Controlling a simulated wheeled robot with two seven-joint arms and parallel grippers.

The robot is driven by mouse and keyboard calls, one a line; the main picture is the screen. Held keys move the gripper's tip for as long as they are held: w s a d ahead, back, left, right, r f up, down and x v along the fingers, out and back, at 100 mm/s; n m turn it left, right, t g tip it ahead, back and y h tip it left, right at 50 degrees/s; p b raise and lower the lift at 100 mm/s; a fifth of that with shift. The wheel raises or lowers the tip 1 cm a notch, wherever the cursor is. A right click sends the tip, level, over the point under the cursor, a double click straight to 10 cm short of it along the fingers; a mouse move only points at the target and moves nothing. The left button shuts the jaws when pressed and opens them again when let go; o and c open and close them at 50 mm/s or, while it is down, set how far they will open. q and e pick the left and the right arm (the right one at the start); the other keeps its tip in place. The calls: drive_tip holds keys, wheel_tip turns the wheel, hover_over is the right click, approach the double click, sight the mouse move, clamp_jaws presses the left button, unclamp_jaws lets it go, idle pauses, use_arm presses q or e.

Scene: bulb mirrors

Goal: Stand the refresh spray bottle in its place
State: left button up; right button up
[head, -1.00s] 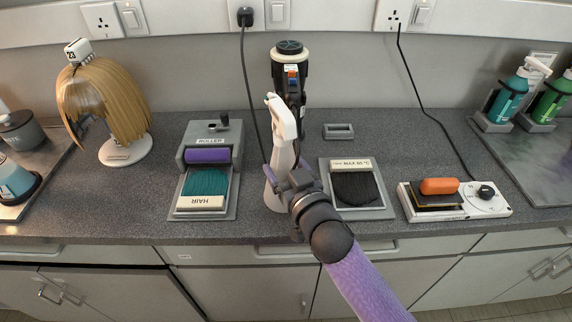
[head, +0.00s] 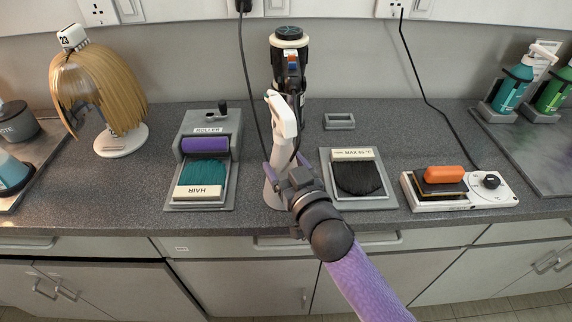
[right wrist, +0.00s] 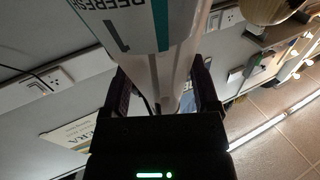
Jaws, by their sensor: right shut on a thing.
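The refresh spray bottle (head: 284,122) is white with a trigger head and stands about upright near the counter's front edge, in front of the hair dryer. My right gripper (head: 283,178) is shut on it and hides part of its body. I cannot tell whether its base touches the counter. In the right wrist view the bottle (right wrist: 130,28) lies between both fingers of the gripper (right wrist: 165,90), its label reading REFRESH and 1. A small empty grey holder (head: 339,121) sits on the counter behind and right of the bottle. My left gripper is not in view.
A black hair dryer (head: 290,65) stands close behind the bottle, its cord nearby. A white device (head: 505,196) with an orange block is farther right. Green pump bottles (head: 512,90) stand far right.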

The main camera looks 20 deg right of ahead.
drive_tip(key=shift+s+f, duration=0.2)
drive_tip(key=shift+f, duration=0.55)
drive_tip(key=shift+s+f+b, duration=0.2)
drive_tip(key=shift+f+b, duration=0.2)
drive_tip(key=shift+b, duration=0.1)
drive_tip(key=shift+w+d, duration=0.1)
drive_tip(key=shift+c, duration=1.1)
drive_tip(key=o, duration=1.1)
drive_tip(key=shift+o, duration=0.8)
drive_tip(key=shift+w, duration=0.2)
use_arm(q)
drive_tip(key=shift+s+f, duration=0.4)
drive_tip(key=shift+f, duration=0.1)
use_arm(e)
drive_tip(key=shift+r, duration=0.15)
